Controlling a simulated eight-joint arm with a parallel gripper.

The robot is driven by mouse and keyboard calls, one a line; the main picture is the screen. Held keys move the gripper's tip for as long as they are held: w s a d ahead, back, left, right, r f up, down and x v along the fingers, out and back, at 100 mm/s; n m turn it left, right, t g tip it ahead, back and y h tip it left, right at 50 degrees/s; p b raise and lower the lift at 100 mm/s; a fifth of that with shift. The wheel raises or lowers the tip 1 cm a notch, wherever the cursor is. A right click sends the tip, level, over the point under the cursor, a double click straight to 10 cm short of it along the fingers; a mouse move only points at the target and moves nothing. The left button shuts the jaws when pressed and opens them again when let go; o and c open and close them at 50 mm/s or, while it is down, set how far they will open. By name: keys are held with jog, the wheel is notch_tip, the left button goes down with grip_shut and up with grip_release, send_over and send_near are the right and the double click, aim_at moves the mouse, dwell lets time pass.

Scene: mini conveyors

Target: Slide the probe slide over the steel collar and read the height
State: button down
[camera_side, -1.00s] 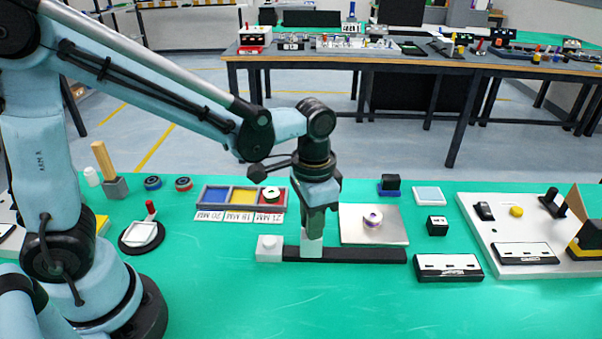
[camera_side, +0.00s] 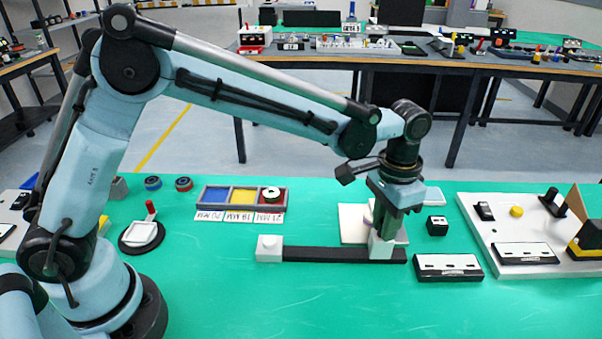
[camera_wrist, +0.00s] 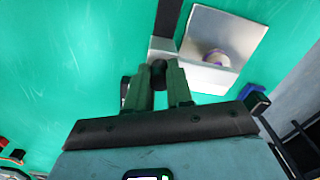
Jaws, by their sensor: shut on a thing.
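My gripper (camera_side: 384,232) is shut on the white probe slide (camera_side: 381,248) near the right end of the black rail (camera_side: 325,254). In the wrist view, both green fingers (camera_wrist: 158,84) close around a dark knob beside the pale slide (camera_wrist: 162,47). The steel collar (camera_wrist: 217,58), with a purple band, sits on the pale square plate (camera_wrist: 245,27), beside the slide in the wrist view. I cannot tell whether any part of the slide covers it. In the side view my gripper hides most of the collar and part of the plate (camera_side: 352,221).
A white end block (camera_side: 269,247) stands at the rail's left end. A black box with a white face (camera_side: 448,267) lies right of the rail, with a small black cube (camera_side: 437,226) behind it. A three-colour tray (camera_side: 217,196) stands back left. The front mat is clear.

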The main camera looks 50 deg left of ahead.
jog(key=shift+w+d, duration=0.2)
jog(key=shift+w, duration=0.05)
jog(key=c, duration=1)
grip_release()
jog(key=shift+s, duration=0.1)
jog(key=shift+r, duration=0.15)
notch_tip(320, 180, up, 12)
jog(key=s+a+r+n+t, duration=0.1)
jog(key=s+a+t, duration=0.15)
jog(key=a, duration=0.35)
jog(key=s+a+n+t, duration=0.1)
jog(key=s+a, duration=0.2)
jog(key=a, duration=0.2)
jog(key=s+a+f+n+t, duration=0.2)
jog(key=s+a+f+t, duration=0.1)
jog(key=s+a+f, duration=0.3)
jog(key=s+a, duration=0.2)
jog(key=s, duration=0.1)
jog(key=shift+a+f+n+t, duration=0.2)
jog(key=shift+a+n+t, duration=0.1)
jog(key=shift+t, duration=0.05)
